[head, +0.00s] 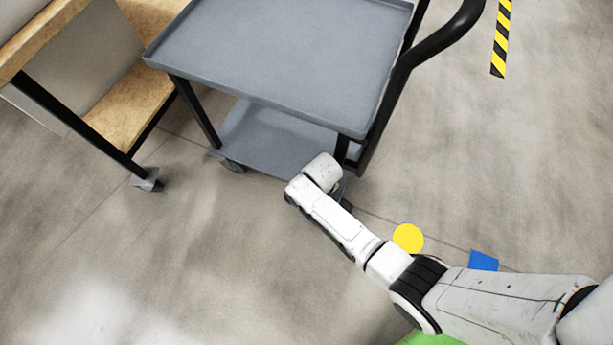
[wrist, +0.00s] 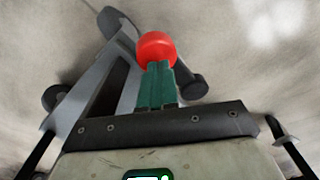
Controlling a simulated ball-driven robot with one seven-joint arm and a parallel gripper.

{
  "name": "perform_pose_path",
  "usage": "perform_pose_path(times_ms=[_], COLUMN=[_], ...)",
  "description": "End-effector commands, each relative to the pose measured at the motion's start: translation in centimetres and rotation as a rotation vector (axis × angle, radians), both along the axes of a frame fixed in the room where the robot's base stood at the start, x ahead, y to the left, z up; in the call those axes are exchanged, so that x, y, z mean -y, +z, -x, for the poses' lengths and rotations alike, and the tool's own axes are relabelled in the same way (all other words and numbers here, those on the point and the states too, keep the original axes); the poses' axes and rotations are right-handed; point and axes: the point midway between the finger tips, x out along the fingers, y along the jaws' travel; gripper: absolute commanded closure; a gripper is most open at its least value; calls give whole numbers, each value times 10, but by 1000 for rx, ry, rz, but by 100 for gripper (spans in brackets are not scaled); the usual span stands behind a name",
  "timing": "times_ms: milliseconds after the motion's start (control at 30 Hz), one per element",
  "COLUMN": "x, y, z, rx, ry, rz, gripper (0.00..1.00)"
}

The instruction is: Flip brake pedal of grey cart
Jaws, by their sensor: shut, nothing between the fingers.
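The grey cart (head: 285,60) stands at the top middle of the head view, with a flat upper tray and a lower shelf (head: 265,135). My arm reaches to the near right corner of its lower shelf. In the wrist view, my gripper (wrist: 158,68) has its green fingers together, with nothing between them. A round red part (wrist: 156,48), which looks like the brake pedal, shows right at the fingertips. I cannot tell whether they touch. A dark caster wheel (wrist: 192,84) is just right of the fingers. The head view hides my fingers and the pedal behind my arm.
A wooden-shelved bench (head: 125,100) on black legs with casters stands left of the cart. The cart's black push handle (head: 440,40) rises at its right. A yellow disc (head: 408,238) and a blue marker (head: 484,261) lie on the floor. Floor at lower left is clear.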

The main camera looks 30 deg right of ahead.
Motion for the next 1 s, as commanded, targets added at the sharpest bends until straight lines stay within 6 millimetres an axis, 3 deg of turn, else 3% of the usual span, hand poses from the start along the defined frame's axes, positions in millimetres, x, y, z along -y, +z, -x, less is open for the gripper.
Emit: perform_pose_path(times_ms=[1000], x=[0], y=[-7], z=[0], rx=[0], ry=[0], rz=[0], gripper=[100])
